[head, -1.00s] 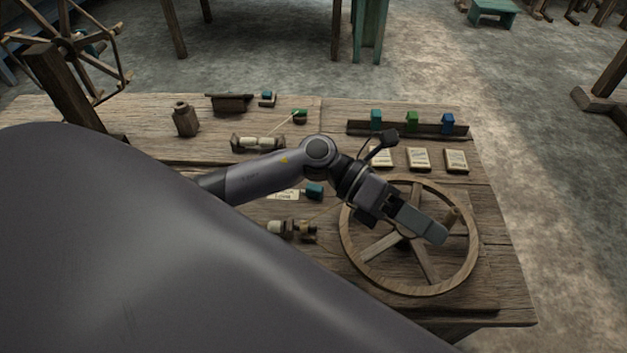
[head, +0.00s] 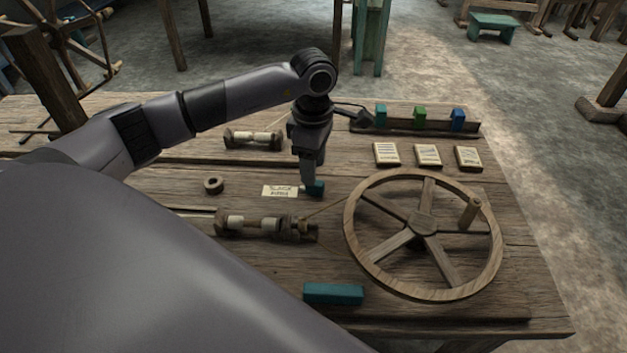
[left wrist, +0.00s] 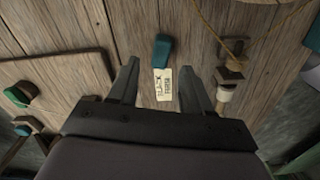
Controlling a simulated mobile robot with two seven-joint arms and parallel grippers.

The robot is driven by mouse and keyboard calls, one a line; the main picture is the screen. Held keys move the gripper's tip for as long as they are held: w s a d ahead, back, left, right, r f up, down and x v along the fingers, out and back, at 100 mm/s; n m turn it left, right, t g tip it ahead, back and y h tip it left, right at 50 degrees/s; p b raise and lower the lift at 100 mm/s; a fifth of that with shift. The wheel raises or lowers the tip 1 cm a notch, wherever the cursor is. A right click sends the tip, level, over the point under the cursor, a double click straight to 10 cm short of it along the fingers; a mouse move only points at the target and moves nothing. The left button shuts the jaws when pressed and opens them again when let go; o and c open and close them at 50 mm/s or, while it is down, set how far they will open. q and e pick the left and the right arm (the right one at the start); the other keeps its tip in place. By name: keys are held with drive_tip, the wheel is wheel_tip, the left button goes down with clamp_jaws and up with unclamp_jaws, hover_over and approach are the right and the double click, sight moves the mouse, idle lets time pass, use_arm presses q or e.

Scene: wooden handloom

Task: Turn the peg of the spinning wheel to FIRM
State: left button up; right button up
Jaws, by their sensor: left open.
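The spinning wheel (head: 352,235) lies flat at the right of the table, with a handle knob on its rim. The teal peg (head: 316,188) stands on the table left of the wheel, beside a small paper label (head: 280,191). In the left wrist view the peg (left wrist: 163,50) and label (left wrist: 163,85) show ahead of and between the fingers; the label's lettering is too small to read surely. My left gripper (head: 309,181) points down at the peg in the head view. In the left wrist view the left gripper (left wrist: 157,85) is open and empty. My right gripper is not seen.
Bobbins (head: 253,139) and a spindle assembly (head: 262,227) lie left of the wheel, with a thread running to it. A teal block (head: 333,293) lies at the front edge. Several cards (head: 428,155) and a rack (head: 440,125) of coloured blocks are behind the wheel.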

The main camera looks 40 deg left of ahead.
use_arm(q)
wheel_tip(320, 180, down, 4)
drive_tip(key=shift+f+b, duration=0.1)
drive_tip(key=shift+b, duration=0.3)
clamp_jaws()
